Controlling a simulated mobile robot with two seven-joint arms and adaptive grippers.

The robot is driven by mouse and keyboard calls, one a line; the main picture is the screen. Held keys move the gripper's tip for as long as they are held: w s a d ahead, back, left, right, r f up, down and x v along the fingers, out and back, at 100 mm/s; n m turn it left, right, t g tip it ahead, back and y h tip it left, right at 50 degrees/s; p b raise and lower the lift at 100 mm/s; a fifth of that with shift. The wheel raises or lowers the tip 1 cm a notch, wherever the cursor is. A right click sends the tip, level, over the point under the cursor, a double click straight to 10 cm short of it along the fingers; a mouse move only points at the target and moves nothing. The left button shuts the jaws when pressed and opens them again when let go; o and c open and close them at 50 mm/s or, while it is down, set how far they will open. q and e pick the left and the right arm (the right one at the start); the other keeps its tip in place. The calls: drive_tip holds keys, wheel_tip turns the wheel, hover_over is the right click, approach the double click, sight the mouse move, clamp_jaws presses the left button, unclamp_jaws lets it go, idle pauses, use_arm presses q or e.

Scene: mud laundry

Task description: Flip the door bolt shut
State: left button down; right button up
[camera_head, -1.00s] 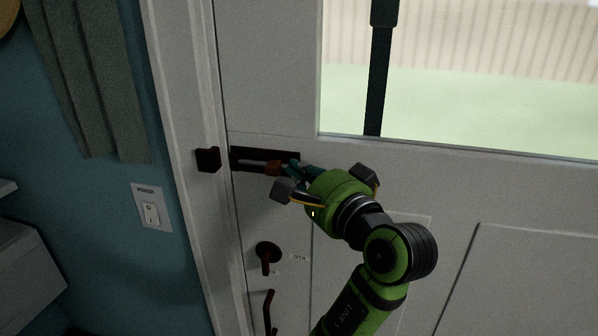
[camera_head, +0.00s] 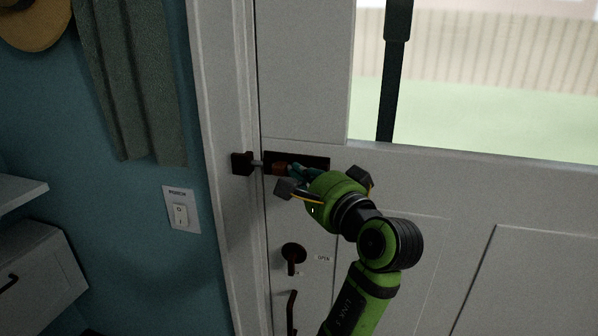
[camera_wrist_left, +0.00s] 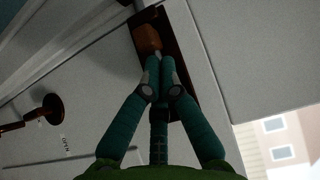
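The door bolt has a dark plate (camera_head: 318,161) on the white door and a brown knob (camera_head: 279,168) near the plate's left end. Its metal rod (camera_head: 258,164) spans the gap to the dark keeper (camera_head: 242,163) on the door frame. In the left wrist view the knob (camera_wrist_left: 147,40) sits just beyond my fingertips. My left gripper (camera_head: 296,172) is at the right side of the knob. Its teal fingertips (camera_wrist_left: 160,62) are together, at or touching the knob, not around it. How far the rod sits inside the keeper is hard to see. My right gripper is not in view.
Below the bolt are a dark turn-knob (camera_head: 293,255) marked OPEN and a door handle (camera_head: 291,312). The door's window (camera_head: 480,90) is at upper right.

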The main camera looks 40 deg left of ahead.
use_arm(q)
drive_tip(key=v, duration=0.6)
drive_tip(key=shift+w+d, duration=0.3)
drive_tip(key=shift+d, duration=0.05)
